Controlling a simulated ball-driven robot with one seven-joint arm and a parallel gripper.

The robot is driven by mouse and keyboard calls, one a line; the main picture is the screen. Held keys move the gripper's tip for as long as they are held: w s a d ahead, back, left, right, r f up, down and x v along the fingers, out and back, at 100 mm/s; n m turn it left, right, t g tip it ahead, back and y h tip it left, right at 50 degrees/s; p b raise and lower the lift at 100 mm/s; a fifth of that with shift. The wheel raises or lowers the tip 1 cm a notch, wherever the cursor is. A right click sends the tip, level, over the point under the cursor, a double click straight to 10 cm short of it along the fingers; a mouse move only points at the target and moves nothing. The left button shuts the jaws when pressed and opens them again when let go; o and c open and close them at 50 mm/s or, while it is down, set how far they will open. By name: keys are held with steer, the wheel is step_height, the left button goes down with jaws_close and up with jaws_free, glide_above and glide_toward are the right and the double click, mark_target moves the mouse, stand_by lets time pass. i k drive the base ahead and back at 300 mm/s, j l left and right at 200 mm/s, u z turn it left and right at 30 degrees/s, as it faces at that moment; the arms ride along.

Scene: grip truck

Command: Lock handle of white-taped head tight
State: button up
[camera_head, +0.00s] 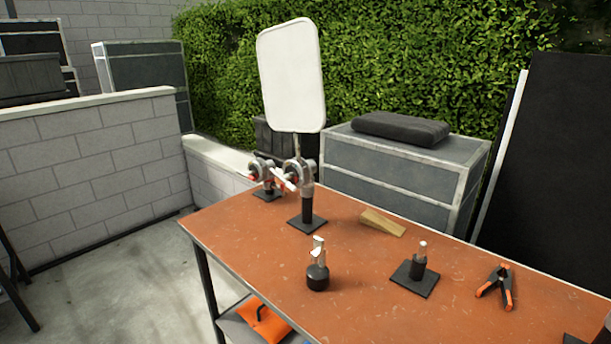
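Two grip heads stand at the back left of the orange-brown table (400,262), each on a black post with a square base. The nearer head (299,174) has a pale handle (284,183) sticking out toward the lower left, with a bit of red near it. A white rounded panel (291,75) rises above it on a thin rod. The farther head (262,169) is just to the left and also shows a pale bar and red. I cannot tell which head carries the white tape, or how tight either handle is. My gripper is not in view.
A black-based clamp piece (318,276), a post on a square plate (415,276), a wooden wedge (383,223) and an orange-tipped spring clamp (496,286) lie across the table. Grey cases (395,180) stand behind it. Concrete floor (110,270) is open at left.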

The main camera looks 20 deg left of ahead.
mark_target(284, 178)
steer(key=i+j+z, duration=0.1)
steer(key=j, duration=0.4)
steer(key=i+j, duration=0.15)
steer(key=j, duration=0.35)
steer(key=i+j+z, duration=0.15)
steer(key=j, duration=0.9)
steer(key=i+z, duration=0.05)
